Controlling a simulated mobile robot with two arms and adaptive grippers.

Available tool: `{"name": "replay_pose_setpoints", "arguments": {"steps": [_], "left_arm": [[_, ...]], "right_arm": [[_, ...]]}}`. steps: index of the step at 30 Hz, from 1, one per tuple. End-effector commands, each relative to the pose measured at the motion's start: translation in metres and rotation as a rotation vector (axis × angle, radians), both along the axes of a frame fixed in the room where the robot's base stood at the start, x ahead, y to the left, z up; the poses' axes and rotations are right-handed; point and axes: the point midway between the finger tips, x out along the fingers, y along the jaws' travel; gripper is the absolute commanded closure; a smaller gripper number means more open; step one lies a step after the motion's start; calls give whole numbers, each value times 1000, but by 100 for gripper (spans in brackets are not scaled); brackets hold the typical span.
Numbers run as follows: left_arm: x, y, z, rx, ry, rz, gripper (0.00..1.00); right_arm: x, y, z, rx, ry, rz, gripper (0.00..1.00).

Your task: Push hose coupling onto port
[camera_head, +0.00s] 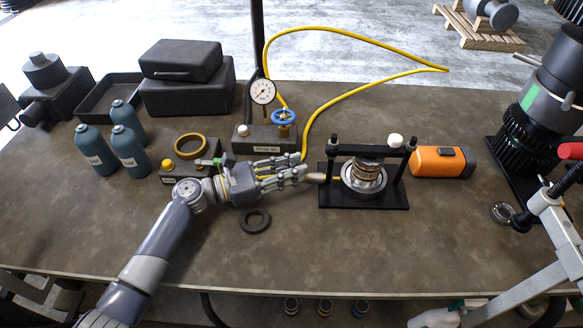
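The yellow hose (378,43) loops across the back of the table and comes down behind the fingers of my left gripper (300,174). A small tan cylindrical piece (316,177), which looks like the coupling, sits at the fingertips. It lies level with the left side of a black fixture (333,199) holding a round metal part (365,174). The fingers are stretched to the right; whether they close on the piece is hidden. The port is not clearly seen, and I cannot tell whether the piece touches it. My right gripper is not in view.
A gauge (262,91) and blue valve wheel (284,116) stand behind the hand. A black ring (255,221) lies in front of it. Blue-green bottles (129,148) stand left. An orange device (437,162) is right of the fixture. The front middle is clear.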

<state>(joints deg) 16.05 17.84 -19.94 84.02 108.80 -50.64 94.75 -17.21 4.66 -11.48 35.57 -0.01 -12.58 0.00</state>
Motion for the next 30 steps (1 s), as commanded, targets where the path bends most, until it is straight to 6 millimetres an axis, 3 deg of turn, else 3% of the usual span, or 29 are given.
{"name": "replay_pose_setpoints", "arguments": {"steps": [5, 11, 18, 19, 21, 30], "left_arm": [[0, -3, 1, -1, 0, 0, 100], [0, -27, 2, -2, 0, -1, 100], [0, -29, 1, -1, -2, -2, 100], [0, -29, 1, -1, -2, -2, 76], [0, -29, 1, -1, -2, -2, 60], [0, -28, 0, -1, -1, 0, 58]], "right_arm": [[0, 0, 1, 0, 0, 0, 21], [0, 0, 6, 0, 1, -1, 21], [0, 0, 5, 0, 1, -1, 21], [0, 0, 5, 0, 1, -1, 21], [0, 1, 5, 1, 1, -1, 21], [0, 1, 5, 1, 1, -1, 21]]}}
